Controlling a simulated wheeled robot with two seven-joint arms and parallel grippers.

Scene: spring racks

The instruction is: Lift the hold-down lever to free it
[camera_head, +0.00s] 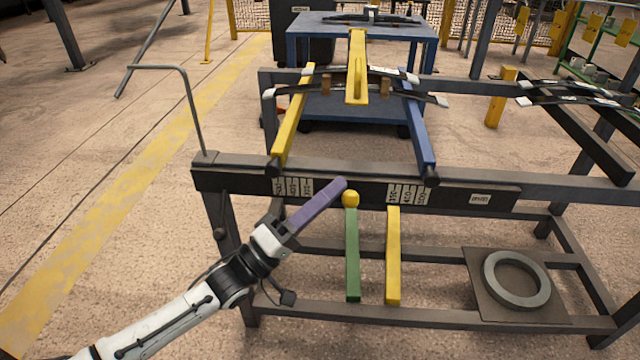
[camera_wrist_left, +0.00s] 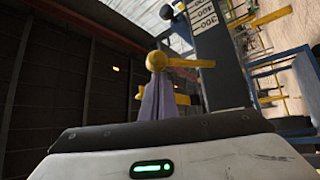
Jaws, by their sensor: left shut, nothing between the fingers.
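A round yellow knob (camera_head: 351,199) sits at the rack's front rail, above a green bar (camera_head: 353,255). In the left wrist view the yellow knob (camera_wrist_left: 157,60) has a yellow rod running right from it; I take this to be the hold-down lever's end. My left gripper (camera_head: 341,185), with purple fingers, is shut and empty, its tips just left of and slightly above the knob in the head view. In the left wrist view its fingers (camera_wrist_left: 156,98) point at the knob and overlap its lower edge. I cannot tell whether they touch. My right gripper is not in view.
The dark rack's front rail (camera_head: 455,194) lies beside the fingers. A yellow arm (camera_head: 293,122) and a blue arm (camera_head: 418,130) lie behind it, with leaf springs (camera_head: 400,90) beyond. A yellow bar (camera_head: 393,255) hangs right of the green one. A grey ring (camera_head: 491,282) lies lower right.

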